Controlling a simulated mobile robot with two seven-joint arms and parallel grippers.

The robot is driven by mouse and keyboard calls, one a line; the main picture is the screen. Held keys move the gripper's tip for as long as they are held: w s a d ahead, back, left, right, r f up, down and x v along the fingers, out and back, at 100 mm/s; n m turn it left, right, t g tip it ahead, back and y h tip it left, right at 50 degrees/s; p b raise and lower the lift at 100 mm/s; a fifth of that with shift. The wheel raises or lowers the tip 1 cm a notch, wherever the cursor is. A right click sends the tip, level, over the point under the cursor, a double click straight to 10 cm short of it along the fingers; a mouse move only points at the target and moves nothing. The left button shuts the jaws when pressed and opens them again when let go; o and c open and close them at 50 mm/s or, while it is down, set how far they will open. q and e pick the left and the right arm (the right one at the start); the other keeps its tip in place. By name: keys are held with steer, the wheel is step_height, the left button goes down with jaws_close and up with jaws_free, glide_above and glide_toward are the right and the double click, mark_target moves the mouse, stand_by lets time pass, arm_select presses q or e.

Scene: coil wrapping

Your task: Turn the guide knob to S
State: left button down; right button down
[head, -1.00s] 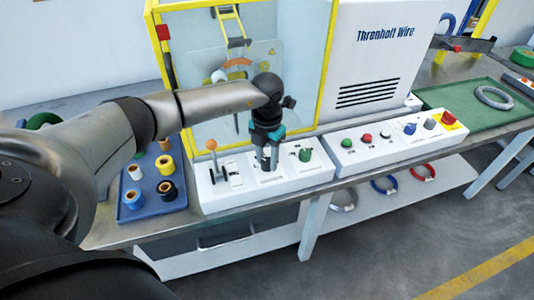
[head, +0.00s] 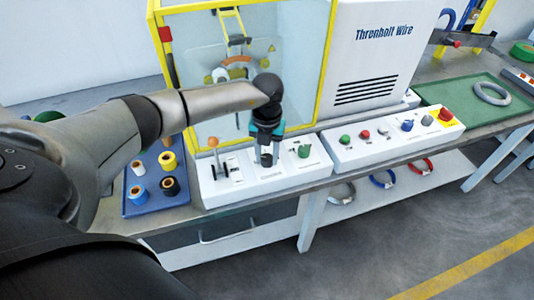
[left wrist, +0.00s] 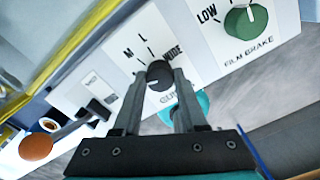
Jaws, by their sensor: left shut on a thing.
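The guide knob (left wrist: 158,75) is a black round knob on a white panel. In the left wrist view the letters M and L and the word WIDE show around it, and a pale mark shows on its lower left side. The S is not visible there. My left gripper (left wrist: 160,82) is shut on the knob, one finger on each side. In the head view this gripper (head: 267,160) points down at the middle of the white control box (head: 240,196), and hides the knob. My right gripper is not in view.
The green film brake knob (head: 304,151) is just right of my left gripper. An orange-topped lever (head: 213,143) stands to its left. A blue tray (head: 135,207) with several spools lies further left. The yellow-framed guard (head: 323,75) rises close behind.

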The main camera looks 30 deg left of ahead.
mark_target(268, 158)
arm_select(q)
steer(key=shift+c, duration=2.2)
jaws_free()
steer(key=shift+r, duration=0.1)
step_height(268, 158, up, 15)
steer(key=p, duration=0.1)
steer(key=shift+p, duration=0.3)
steer(key=shift+d, duration=0.1)
